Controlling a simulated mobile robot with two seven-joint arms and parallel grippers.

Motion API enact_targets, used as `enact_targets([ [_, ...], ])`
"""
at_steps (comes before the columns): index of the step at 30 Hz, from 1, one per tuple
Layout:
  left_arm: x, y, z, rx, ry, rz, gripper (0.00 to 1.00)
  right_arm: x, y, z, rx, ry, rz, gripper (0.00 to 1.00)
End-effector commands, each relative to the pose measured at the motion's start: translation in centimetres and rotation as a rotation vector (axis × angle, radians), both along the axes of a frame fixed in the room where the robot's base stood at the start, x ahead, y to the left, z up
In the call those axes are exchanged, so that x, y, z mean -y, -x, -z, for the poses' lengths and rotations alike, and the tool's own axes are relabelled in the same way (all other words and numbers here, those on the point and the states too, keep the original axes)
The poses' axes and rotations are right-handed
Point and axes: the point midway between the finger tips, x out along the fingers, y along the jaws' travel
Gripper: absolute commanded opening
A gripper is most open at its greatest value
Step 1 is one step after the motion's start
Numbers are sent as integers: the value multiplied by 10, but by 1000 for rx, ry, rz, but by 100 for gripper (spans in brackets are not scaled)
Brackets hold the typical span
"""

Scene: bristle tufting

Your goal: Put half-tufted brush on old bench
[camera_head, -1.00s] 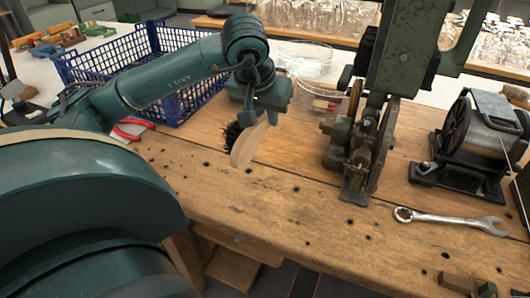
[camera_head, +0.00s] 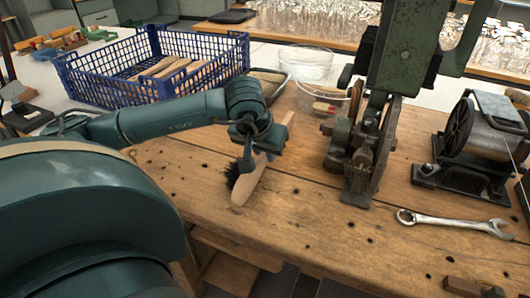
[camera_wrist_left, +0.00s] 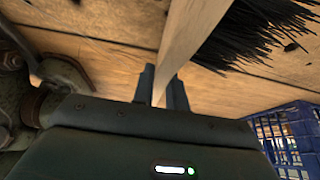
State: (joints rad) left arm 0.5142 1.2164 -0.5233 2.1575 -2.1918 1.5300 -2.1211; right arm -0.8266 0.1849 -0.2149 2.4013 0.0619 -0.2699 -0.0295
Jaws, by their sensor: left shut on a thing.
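The half-tufted brush (camera_head: 250,182) is a pale wooden piece with a black bristle tuft on its left side, tilted on edge over the old bench (camera_head: 310,223). My left gripper (camera_head: 262,152) is shut on its wood. In the left wrist view the wood (camera_wrist_left: 187,35) runs up from between the fingers (camera_wrist_left: 163,85), and black bristles (camera_wrist_left: 250,35) spread to the right. The brush is low over the worn, pitted bench top; I cannot tell whether it touches. My right gripper is not in view.
A green tufting machine (camera_head: 365,150) stands right of the brush, with a wire spool (camera_head: 475,140) beyond it. A wrench (camera_head: 452,222) lies front right. A blue crate (camera_head: 110,85) with wooden pieces and a clear bowl (camera_head: 306,62) are behind. The bench front middle is clear.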

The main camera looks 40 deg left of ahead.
Motion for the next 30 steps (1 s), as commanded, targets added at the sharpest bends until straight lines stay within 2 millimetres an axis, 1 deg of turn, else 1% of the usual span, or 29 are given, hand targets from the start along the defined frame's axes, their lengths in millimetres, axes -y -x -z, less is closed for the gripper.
enact_targets([
  [4, 0, 0, -1, 2, 0, -1, 0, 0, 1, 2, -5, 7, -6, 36],
  [9, 0, 0, 3, 1, 0, -1, 0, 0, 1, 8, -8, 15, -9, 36],
  [10, 0, 0, 2, 1, 0, 0, 16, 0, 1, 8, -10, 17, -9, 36],
  [15, 0, 0, 2, 0, 0, 0, 30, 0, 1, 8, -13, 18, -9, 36],
  [18, 0, 0, 2, 0, 0, 0, 36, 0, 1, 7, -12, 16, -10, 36],
  [26, 0, 0, -1, 0, 0, -1, 36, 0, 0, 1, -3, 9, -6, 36],
  [29, 1, 2, -9, 3, 0, 0, 36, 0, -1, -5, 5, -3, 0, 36],
  [30, 1, 4, -15, 4, -1, 0, 36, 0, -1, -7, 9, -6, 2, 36],
])
